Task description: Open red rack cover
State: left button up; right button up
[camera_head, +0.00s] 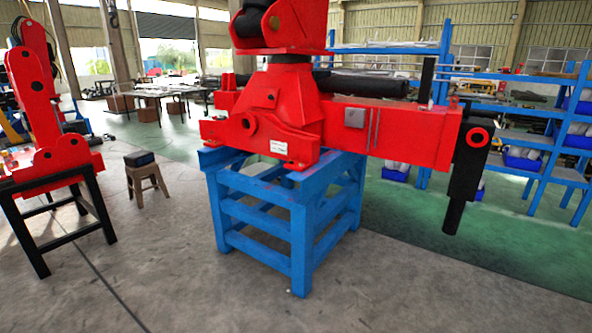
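A large red crane assembly (290,115) rests on a blue steel stand (301,232) in the middle of the head view. A long red beam (400,130) runs to the right from it, with a small grey box (354,118) on its side. A black upright leg with a red ring (466,180) is at the beam's right end. I cannot tell which part is the red rack cover, or whether one is open or shut. Neither of my grippers is in view.
Another red crane part (45,115) stands on a black frame (92,207) at the left. A wooden stool (146,181) with a dark box (139,159) is between the stands. Blue shelves (540,150) with bins are at the right. The front floor is clear.

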aim_at(264, 97)
jog(key=i+l+u, duration=0.1)
jog(key=i, duration=0.4)
jog(key=i+l+u, duration=0.15)
jog(key=i, duration=0.35)
jog(key=i+l+u, duration=0.1)
jog(key=i+l, duration=0.2)
jog(key=i, duration=0.2)
jog(key=i+j+z, duration=0.1)
jog(key=i+j, duration=0.2)
jog(key=i, duration=0.25)
jog(key=i+j, duration=0.3)
jog(key=i, duration=0.25)
jog(key=z, duration=0.05)
